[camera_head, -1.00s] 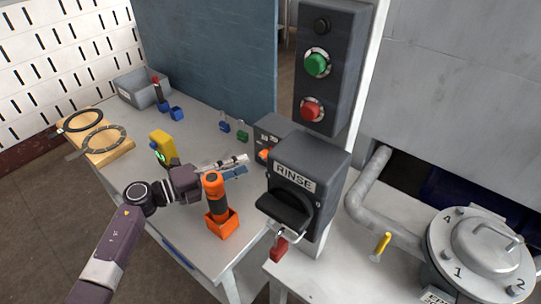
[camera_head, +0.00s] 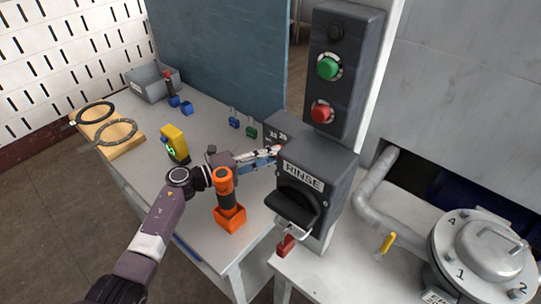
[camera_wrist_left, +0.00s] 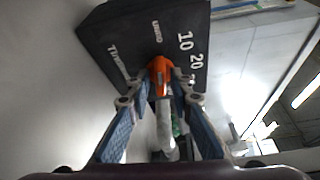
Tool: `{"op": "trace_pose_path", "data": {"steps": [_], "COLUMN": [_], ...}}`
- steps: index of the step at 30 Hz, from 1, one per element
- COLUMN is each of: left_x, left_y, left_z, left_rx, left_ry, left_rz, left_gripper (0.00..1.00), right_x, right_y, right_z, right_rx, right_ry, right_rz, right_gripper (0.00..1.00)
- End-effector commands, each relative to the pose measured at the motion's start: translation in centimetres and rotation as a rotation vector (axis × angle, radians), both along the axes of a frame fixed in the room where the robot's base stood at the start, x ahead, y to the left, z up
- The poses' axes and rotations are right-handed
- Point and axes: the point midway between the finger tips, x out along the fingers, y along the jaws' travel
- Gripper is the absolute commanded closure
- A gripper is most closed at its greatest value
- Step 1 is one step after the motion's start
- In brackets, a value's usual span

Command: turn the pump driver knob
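The pump driver (camera_head: 287,130) is a dark box on the table, partly hidden behind the RINSE switch box in the head view. In the left wrist view the pump driver (camera_wrist_left: 140,35) shows white lettering and the numbers 10 and 20. Its orange knob (camera_wrist_left: 160,72) lies between my left fingertips. My left gripper (camera_wrist_left: 162,82) has its fingers apart, one on each side of the knob. I cannot tell whether they touch it. In the head view my left gripper (camera_head: 272,155) reaches the box from the left. My right gripper is not in view.
The RINSE box (camera_head: 304,185) with its black handle stands close right of my gripper. An orange and black tool (camera_head: 226,195) stands upright just in front of my arm. A yellow device (camera_head: 174,143) is to the left. Padlocks (camera_head: 236,122) lie behind.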

Motion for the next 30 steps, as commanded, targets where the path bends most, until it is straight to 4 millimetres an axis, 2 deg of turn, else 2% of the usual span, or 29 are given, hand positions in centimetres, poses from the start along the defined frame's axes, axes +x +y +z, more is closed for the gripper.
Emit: {"op": "trace_pose_path", "data": {"steps": [1,5,17,30], "left_x": [0.0,0.0,0.0,-0.2], "left_y": [0.0,0.0,0.1,0.0], "left_z": [0.0,0.0,0.0,0.4], "left_rx": [0.0,0.0,0.038,0.278], "left_ry": [0.0,0.0,-0.025,-0.198], "left_rz": [0.0,0.0,0.0,-0.003], "left_gripper": [0.88,1.0,1.0,1.0], "right_x": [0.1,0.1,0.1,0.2], "right_y": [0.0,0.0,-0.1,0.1], "right_z": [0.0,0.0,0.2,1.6], "right_rx": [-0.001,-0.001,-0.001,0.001], "right_ry": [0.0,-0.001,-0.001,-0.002], "right_rz": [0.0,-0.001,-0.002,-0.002], "right_gripper": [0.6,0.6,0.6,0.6]}}
